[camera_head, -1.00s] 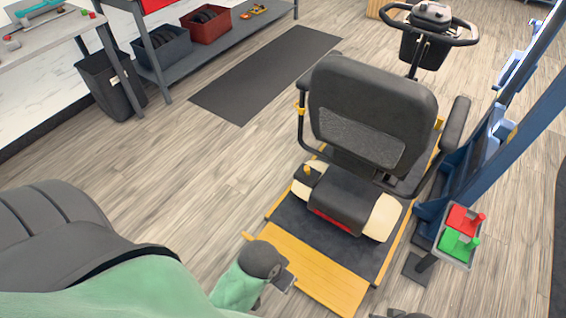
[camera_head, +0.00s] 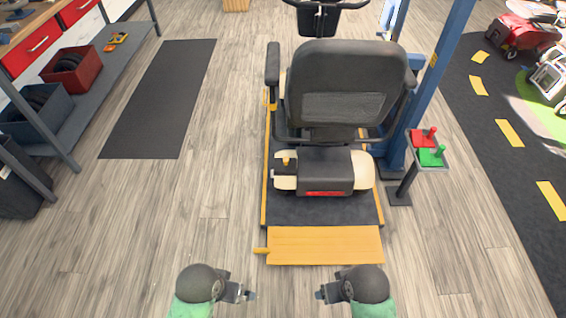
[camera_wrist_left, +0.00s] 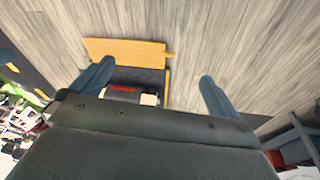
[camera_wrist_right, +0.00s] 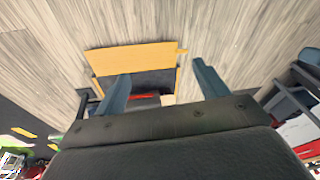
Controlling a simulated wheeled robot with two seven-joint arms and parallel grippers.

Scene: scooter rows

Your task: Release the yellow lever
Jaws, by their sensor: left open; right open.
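A small yellow lever (camera_head: 286,161) stands on a black block at the rear left of the mobility scooter (camera_head: 325,172). The scooter faces away from me on a lift platform (camera_head: 320,212). A yellow ramp flap (camera_head: 325,246) lies at the platform's near end, with a yellow peg (camera_head: 261,251) sticking out at its left. My left gripper (camera_head: 249,295) and right gripper (camera_head: 320,294) are held in front of the flap, apart from it and from the lever. Both are empty, with fingers spread in the left wrist view (camera_wrist_left: 152,82) and the right wrist view (camera_wrist_right: 160,82).
A stand with red and green switches (camera_head: 428,147) is right of the platform, beside a blue lift post (camera_head: 425,85). A shelf with bins (camera_head: 75,72) stands at the left; a dark mat (camera_head: 160,95) lies on the floor. The floor left of the platform is clear.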

